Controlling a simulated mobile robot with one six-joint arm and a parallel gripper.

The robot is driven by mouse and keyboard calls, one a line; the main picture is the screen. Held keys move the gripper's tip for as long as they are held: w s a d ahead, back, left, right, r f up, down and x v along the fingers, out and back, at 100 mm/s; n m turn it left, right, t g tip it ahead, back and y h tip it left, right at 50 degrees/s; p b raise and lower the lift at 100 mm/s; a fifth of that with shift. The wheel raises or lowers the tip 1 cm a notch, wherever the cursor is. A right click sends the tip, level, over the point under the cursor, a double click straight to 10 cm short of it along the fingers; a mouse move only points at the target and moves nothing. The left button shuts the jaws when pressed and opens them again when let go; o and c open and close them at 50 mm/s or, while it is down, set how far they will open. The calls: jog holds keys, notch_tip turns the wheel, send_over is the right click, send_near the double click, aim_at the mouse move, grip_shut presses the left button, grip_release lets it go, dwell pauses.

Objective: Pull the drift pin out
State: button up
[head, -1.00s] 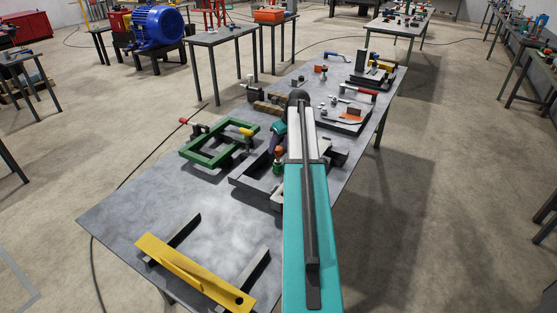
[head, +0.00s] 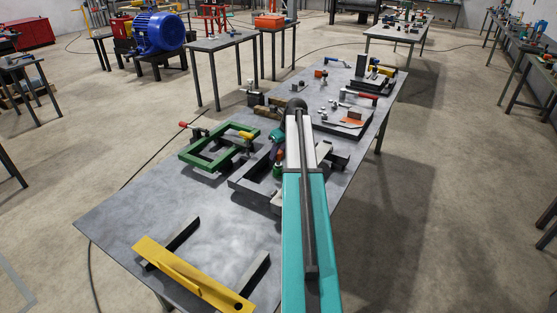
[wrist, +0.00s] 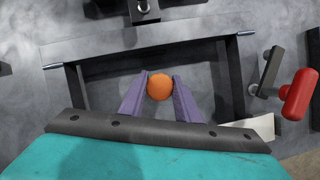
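I cannot clearly identify the drift pin. An orange round-topped piece (wrist: 160,87) sits between the two purple fingers of my gripper (wrist: 160,82) in the wrist view. The fingers lie close at both its sides, but I cannot tell whether they press on it. Around and behind it is a dark rectangular frame (wrist: 150,40), with a thin metal pin (wrist: 52,66) at its left corner and another (wrist: 246,33) at its right. In the head view my arm partly hides the dark frame (head: 240,183), and the gripper (head: 276,155) is over it.
A red-handled clamp (wrist: 299,94) is right of the frame in the wrist view. A green frame (head: 215,150) with clamps stands left of my gripper. A yellow angle bar (head: 185,275) lies across dark bars at the near end. Bare tabletop (head: 150,215) lies between.

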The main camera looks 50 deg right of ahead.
grip_shut()
jog(key=shift+r+p, duration=0.75)
jog(key=shift+r, duration=0.05)
dwell(0.9)
jog(key=shift+r+p, duration=0.3)
jog(key=shift+r, duration=0.15)
notch_tip(320, 180, up, 10)
jog(key=p, duration=0.6)
jog(key=shift+p, duration=0.3)
dwell(1.5)
